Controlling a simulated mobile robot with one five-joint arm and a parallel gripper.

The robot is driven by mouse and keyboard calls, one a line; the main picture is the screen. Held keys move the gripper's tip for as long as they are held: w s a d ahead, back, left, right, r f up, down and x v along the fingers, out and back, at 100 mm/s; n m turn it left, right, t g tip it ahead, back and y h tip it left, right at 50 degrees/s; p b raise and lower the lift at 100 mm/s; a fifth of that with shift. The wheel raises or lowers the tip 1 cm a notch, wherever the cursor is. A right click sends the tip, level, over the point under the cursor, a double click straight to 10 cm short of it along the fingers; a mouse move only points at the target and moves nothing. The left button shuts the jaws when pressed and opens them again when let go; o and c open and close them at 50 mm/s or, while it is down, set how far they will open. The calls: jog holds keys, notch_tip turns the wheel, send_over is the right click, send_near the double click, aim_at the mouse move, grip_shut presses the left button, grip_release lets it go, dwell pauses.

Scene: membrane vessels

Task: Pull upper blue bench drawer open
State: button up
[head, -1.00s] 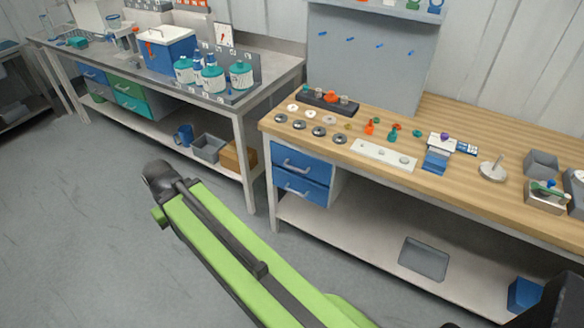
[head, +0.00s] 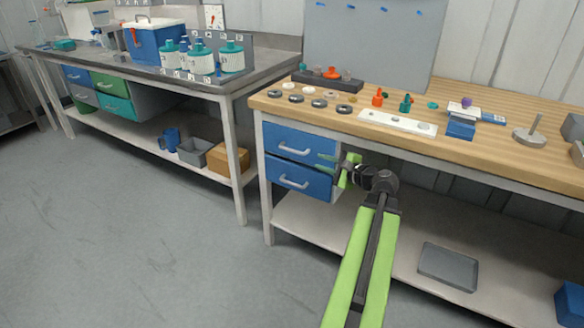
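The upper blue drawer (head: 281,137) is under the left end of the wooden workbench and looks shut. Its pale bar handle (head: 294,150) runs across its front. The lower blue drawer (head: 312,186) sits directly beneath and also looks shut. My gripper (head: 327,163) is at the right side of the drawer fronts, its fingertips pointing left. Its two fingers show apart with nothing between them. The fingertips are to the right of the upper handle and slightly lower, apart from it. I cannot tell how far they are from the drawer front.
The wooden benchtop (head: 480,153) overhangs the drawers. A bench leg (head: 265,205) stands just left of them. The lower shelf (head: 330,229) holds a grey tray (head: 448,267). Open floor (head: 150,250) lies in front. Another bench stands at the left.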

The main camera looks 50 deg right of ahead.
aim_at(295, 152)
jog(key=b+x, duration=0.3)
jog(key=x, duration=1.4)
jog(key=shift+w+d, duration=0.1)
jog(key=shift+d, duration=0.1)
jog(key=shift+r, duration=0.1)
grip_shut()
dwell(0.5)
